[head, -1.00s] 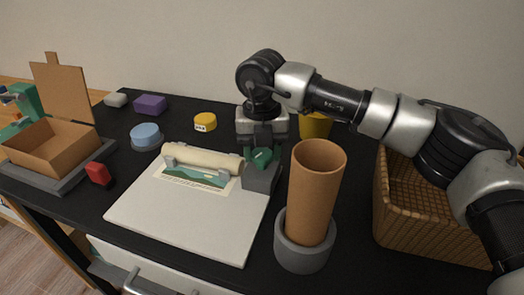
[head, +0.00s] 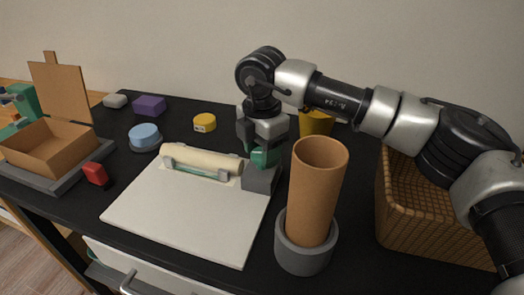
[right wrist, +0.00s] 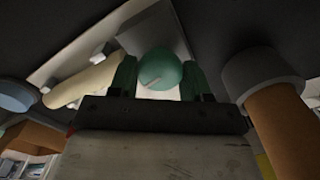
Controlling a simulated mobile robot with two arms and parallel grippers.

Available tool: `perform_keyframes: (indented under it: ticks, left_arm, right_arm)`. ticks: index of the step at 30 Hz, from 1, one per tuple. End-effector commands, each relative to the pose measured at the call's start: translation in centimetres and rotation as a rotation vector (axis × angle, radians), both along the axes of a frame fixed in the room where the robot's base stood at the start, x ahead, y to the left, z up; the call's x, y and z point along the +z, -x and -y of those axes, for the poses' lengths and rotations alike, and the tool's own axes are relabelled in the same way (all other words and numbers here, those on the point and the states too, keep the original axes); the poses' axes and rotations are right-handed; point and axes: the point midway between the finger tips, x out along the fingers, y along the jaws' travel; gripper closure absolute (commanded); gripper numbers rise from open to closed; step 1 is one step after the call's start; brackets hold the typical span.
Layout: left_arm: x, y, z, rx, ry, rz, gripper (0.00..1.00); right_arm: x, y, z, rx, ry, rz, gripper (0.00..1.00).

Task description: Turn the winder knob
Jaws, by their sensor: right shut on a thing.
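The green winder knob (right wrist: 160,70) sits between the two green fingertips of my right gripper (right wrist: 158,80) in the right wrist view. In the head view my right gripper (head: 262,157) comes down from above onto the knob and is shut on it. The knob is on a grey block (head: 262,178) at the right end of a cream roller (head: 203,160). The roller lies across the back of a white board (head: 185,215). Only a thin green edge of the printed sheet (head: 195,173) shows below the roller.
A brown tube (head: 318,190) stands in a grey holder (head: 303,255) just right of the board, close to my right arm. A wicker basket (head: 425,215) is farther right. A red block (head: 95,174), a blue round tin (head: 144,136) and an open cardboard box (head: 50,148) are left.

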Motion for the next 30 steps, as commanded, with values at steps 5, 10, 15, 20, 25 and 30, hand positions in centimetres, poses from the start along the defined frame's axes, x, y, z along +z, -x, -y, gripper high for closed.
perform_keyframes:
  ticks: [5,10,15,20,25,30]
  left_arm:
    - [1.1,0.3,-0.1,0.000,0.000,0.008,0.57]
    - [2.1,0.8,-0.1,0.000,-0.001,0.008,0.57]
    - [3.7,1.4,-0.2,0.000,0.000,0.019,0.57]
    - [3.4,1.3,-0.2,0.001,0.001,0.020,0.57]
    - [2.9,1.3,-0.2,0.002,0.001,0.021,0.57]
    - [2.5,1.3,-0.2,0.002,0.001,0.022,0.57]
  right_arm:
    - [0.1,-0.1,0.0,-0.168,-0.001,0.007,0.76]
    - [0.1,-0.1,0.0,-0.330,-0.002,0.006,0.76]
    - [0.1,-0.1,0.0,-0.491,-0.003,0.005,0.76]
    - [0.1,-0.1,0.0,-0.634,-0.002,0.004,0.76]
    - [0.1,-0.1,0.0,-0.767,-0.003,0.005,0.76]
    - [0.1,-0.1,0.0,-0.868,-0.002,0.005,0.76]
